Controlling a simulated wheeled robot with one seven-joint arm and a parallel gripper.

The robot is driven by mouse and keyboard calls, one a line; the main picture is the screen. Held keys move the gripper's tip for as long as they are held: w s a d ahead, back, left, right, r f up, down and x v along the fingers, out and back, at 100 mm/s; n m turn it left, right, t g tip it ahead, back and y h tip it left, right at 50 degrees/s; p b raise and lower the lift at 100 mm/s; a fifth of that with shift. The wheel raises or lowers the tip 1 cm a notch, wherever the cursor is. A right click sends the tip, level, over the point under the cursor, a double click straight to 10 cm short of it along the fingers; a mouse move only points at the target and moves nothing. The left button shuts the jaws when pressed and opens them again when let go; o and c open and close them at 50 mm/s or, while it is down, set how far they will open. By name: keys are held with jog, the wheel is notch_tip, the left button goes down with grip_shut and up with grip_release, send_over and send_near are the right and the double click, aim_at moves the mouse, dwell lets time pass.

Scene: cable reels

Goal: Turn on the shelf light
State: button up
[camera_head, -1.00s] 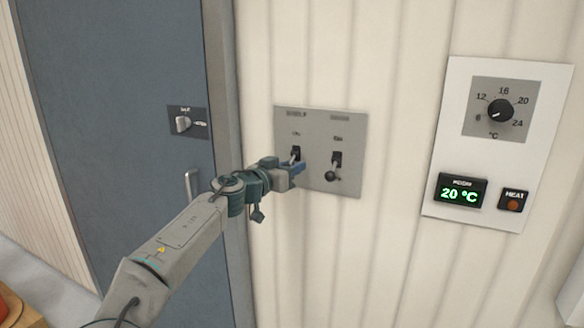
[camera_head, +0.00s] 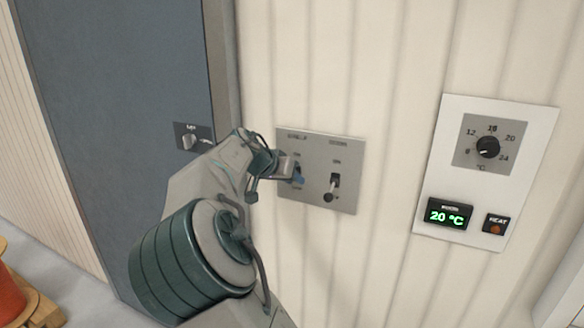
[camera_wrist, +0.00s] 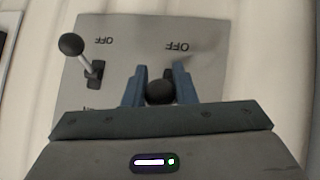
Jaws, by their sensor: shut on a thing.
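A grey switch plate (camera_head: 318,199) on the wall carries two toggle levers. The left one, labelled apparently SHELF, is mostly hidden in the head view by my gripper (camera_head: 298,174). In the wrist view, my gripper (camera_wrist: 160,78) has its blue fingers shut around the black ball knob (camera_wrist: 160,93) of this shelf switch. I cannot tell whether the held lever points up or down. The right lever (camera_head: 333,188) has its black knob down, at the OFF end; it also shows in the wrist view (camera_wrist: 83,57), upside down. No lamp shows.
A thermostat panel (camera_head: 520,140) with a dial, a 20 °C display and a HEAT button is on the wall to the right. A blue-grey door (camera_head: 120,90) with a small knob switch plate (camera_head: 193,138) is at left. A red reel (camera_head: 10,296) stands at lower left.

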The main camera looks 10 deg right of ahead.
jog(key=shift+d+r+g+y+p, duration=0.1)
jog(key=shift+r+g+y+p, duration=0.35)
jog(key=shift+p, duration=0.5)
jog(key=shift+f+g, duration=0.2)
jog(key=shift+g, duration=0.05)
jog(key=o, duration=0.7)
jog(key=shift+a+r, duration=0.3)
jog(key=shift+r, duration=0.05)
jog(key=b+v, duration=0.2)
jog(key=v, duration=1.1)
jog(key=shift+s+d, duration=0.2)
